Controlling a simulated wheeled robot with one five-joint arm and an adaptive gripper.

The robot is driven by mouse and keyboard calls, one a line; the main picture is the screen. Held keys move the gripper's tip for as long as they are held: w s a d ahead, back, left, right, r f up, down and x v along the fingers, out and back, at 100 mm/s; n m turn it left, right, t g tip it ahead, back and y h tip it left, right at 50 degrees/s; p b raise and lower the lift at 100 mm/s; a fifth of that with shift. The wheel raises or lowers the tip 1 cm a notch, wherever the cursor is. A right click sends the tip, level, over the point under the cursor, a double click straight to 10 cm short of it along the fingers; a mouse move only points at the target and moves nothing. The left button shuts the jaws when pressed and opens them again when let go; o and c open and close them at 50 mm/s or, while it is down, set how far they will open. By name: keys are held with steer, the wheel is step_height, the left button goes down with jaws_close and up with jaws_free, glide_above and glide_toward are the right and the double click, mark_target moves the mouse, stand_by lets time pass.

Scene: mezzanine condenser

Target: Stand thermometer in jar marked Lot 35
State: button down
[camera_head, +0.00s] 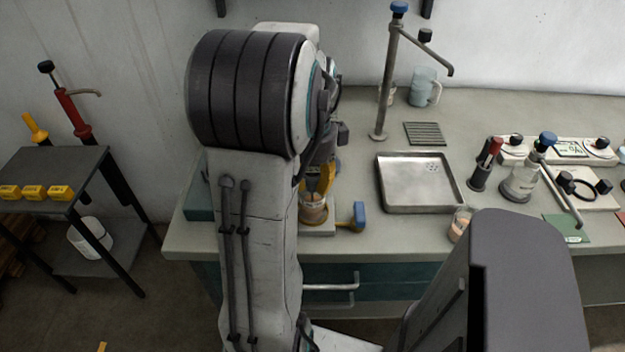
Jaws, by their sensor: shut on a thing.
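My gripper (320,177) is partly hidden behind my arm, above the left part of the bench. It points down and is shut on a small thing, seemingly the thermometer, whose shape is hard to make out. Directly below it, a small jar (313,208) with orange-brown contents stands on a pale base. I cannot tell whether the held thing is inside this jar or just above it. Another glass jar (460,224) with peach-coloured contents stands near the bench's front edge, partly behind a dark part of my body. No lot mark is readable on either jar.
A metal tray (418,205) lies mid-bench, below a tall stand (384,85). A dark holder with a red-topped thing (486,163) and a flask (520,182) stand right. A blue-ended tool (357,216) lies beside the pale base. A side table (60,165) is at left.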

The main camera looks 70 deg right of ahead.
steer(key=c, duration=0.9)
jaws_free()
step_height(320, 180, up, 12)
steer(key=shift+r, duration=0.1)
stand_by(0.6)
